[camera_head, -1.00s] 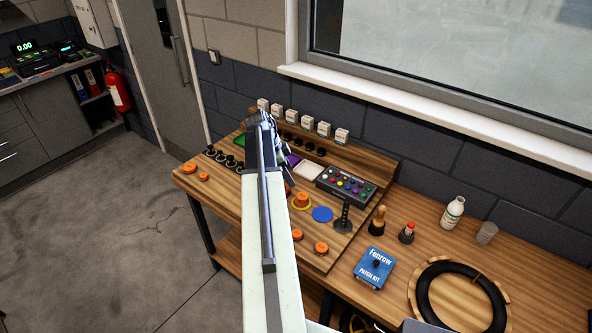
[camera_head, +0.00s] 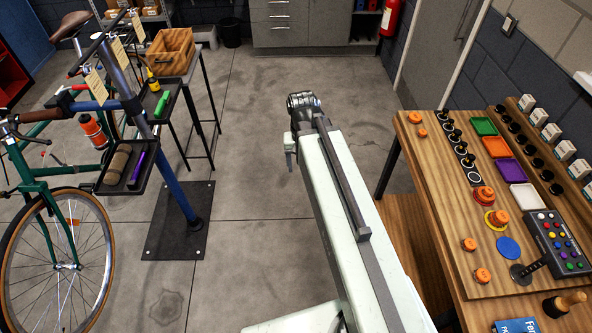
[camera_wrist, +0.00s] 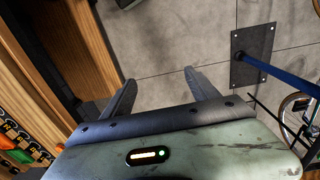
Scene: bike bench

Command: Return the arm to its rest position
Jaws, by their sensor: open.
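My arm reaches forward over the open floor, left of the wooden workbench (camera_head: 440,215) in the head view. My gripper (camera_head: 292,150) is at the far end of the arm, clear of the bench and touching nothing that I can see. In the wrist view my gripper (camera_wrist: 160,95) shows two dark fingers spread well apart. Only bare floor shows between them, so it is open and empty.
A green bike (camera_head: 62,240) on a blue repair stand (camera_head: 160,150) is at the left. A small tray (camera_head: 120,180) hangs on the stand. A wooden crate (camera_head: 170,52) rests on a table behind. The grey floor (camera_head: 262,205) between stand and bench is clear.

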